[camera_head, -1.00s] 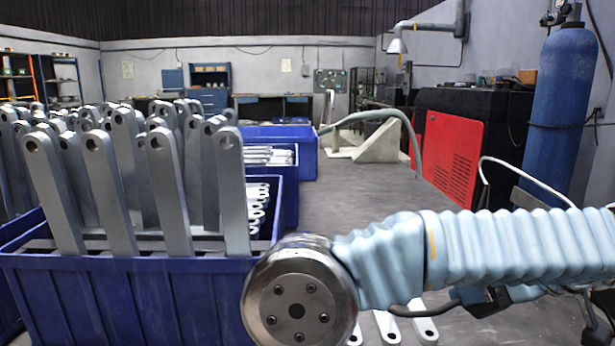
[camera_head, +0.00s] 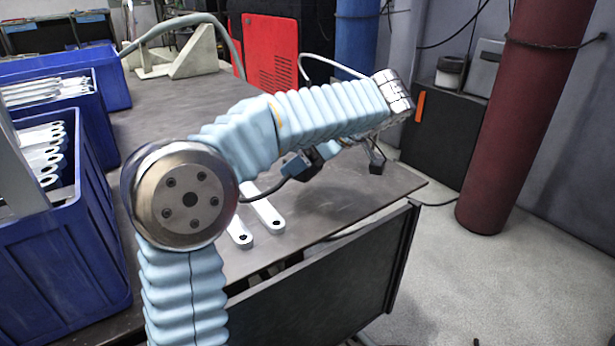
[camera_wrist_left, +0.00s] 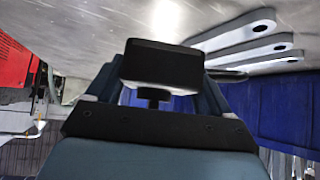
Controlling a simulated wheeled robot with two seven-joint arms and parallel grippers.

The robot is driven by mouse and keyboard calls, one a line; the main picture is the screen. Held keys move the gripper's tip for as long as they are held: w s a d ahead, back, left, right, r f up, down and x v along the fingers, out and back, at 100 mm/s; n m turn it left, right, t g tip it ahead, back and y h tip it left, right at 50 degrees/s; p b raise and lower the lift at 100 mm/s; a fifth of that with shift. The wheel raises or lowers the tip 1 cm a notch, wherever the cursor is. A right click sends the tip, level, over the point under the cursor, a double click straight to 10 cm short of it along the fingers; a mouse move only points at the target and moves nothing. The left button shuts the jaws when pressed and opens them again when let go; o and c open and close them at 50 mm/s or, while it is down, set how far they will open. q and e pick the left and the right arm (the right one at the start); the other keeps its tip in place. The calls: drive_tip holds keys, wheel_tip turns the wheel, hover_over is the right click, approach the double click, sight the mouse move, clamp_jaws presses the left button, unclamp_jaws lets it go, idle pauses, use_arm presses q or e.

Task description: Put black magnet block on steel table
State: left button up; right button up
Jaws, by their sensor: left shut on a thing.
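The black magnet block (camera_wrist_left: 160,64) is a dark box with a short neck below it in the left wrist view. My left gripper (camera_wrist_left: 158,88) is shut on it, with a blue-grey finger on each side. The steel table (camera_head: 335,205) has a bare grey top; it also fills the upper left of the left wrist view (camera_wrist_left: 85,22). I cannot tell whether the block touches the table. My right gripper is not in view.
Pale brackets (camera_head: 264,211) lie on the table near its front edge. Blue bins (camera_head: 70,250) with more brackets stand at the left. A red cylinder (camera_head: 520,110) stands beyond the table's right end. The table's right part looks clear.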

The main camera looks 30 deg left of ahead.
use_arm(q)
drive_tip(key=w+f, duration=0.2)
drive_tip(key=shift+w+a+f, duration=0.1)
drive_tip(key=shift+a+f, duration=0.25)
wheel_tip(320, 180, down, 4)
drive_tip(key=shift+w+r, duration=0.15)
drive_tip(key=shift+r, duration=0.1)
drive_tip(key=shift+f, duration=0.1)
drive_tip(key=o, duration=1.6)
drive_tip(key=shift+o, duration=0.2)
drive_tip(key=shift+r, duration=0.3)
drive_tip(key=p+v, duration=0.1)
drive_tip(key=v, duration=1)
drive_tip(key=shift+d+r, duration=0.2)
drive_tip(key=shift+d, duration=0.15)
